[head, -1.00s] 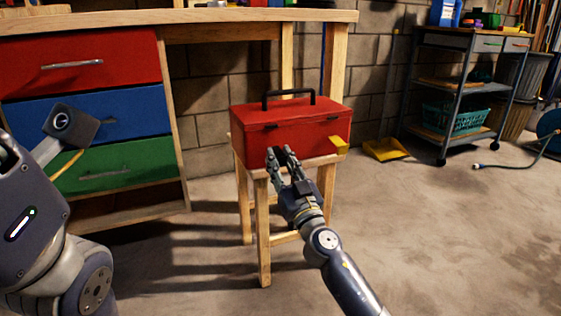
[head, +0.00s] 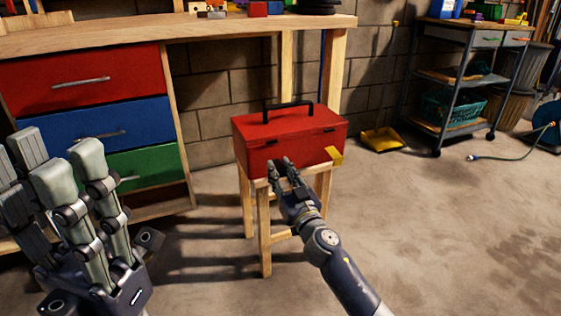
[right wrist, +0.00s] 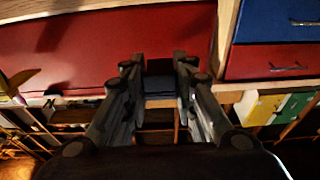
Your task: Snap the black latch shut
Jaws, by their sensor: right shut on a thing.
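A red toolbox (head: 300,148) with a black handle (head: 289,111) sits closed on a small wooden stool. Two small dark fittings show along its lid edge, at left (head: 271,143) and at right (head: 329,130). My right gripper (head: 280,162) is at the lower left of the toolbox front. In the right wrist view its fingers (right wrist: 158,75) close on a dark piece (right wrist: 160,87) against the red front (right wrist: 100,50); it looks like the black latch, but its shape is mostly hidden. My left gripper (head: 45,165) is in the lower left of the head view, fingers apart and empty.
The wooden stool (head: 264,240) stands in front of a workbench (head: 200,35) with red, blue and green drawers (head: 100,125). A dustpan (head: 382,139) and cart (head: 470,80) stand right.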

